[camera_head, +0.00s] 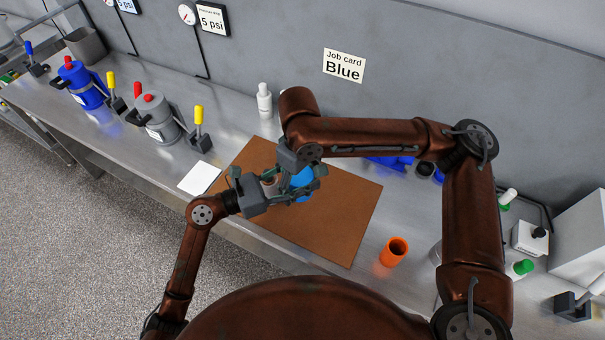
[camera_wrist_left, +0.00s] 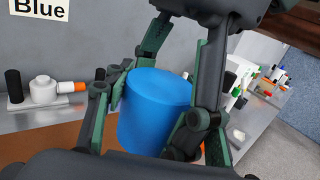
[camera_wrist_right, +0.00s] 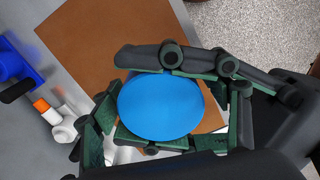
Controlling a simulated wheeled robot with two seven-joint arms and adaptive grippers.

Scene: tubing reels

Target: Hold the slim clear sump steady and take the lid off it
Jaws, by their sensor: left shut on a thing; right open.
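The sump shows as a blue cylinder with a flat round top (camera_head: 302,184), upright over the brown mat. In the left wrist view its blue side (camera_wrist_left: 153,105) fills the space between the fingers. The right wrist view looks down on its round top (camera_wrist_right: 160,105). I see no clear wall or seam; its lower part is hidden by fingers. My left gripper (camera_head: 308,184) is shut on it from the side. My right gripper (camera_head: 302,170) points down from above, open, its fingers on either side of the blue top; contact cannot be told.
The brown mat (camera_head: 345,225) lies on the steel bench. An orange cup (camera_head: 393,251) stands right of it, a white card (camera_head: 199,178) left. A grey pot (camera_head: 158,120) and a blue pot (camera_head: 82,85) stand farther left. A white bottle (camera_head: 264,100) stands behind. The wall card reads Blue.

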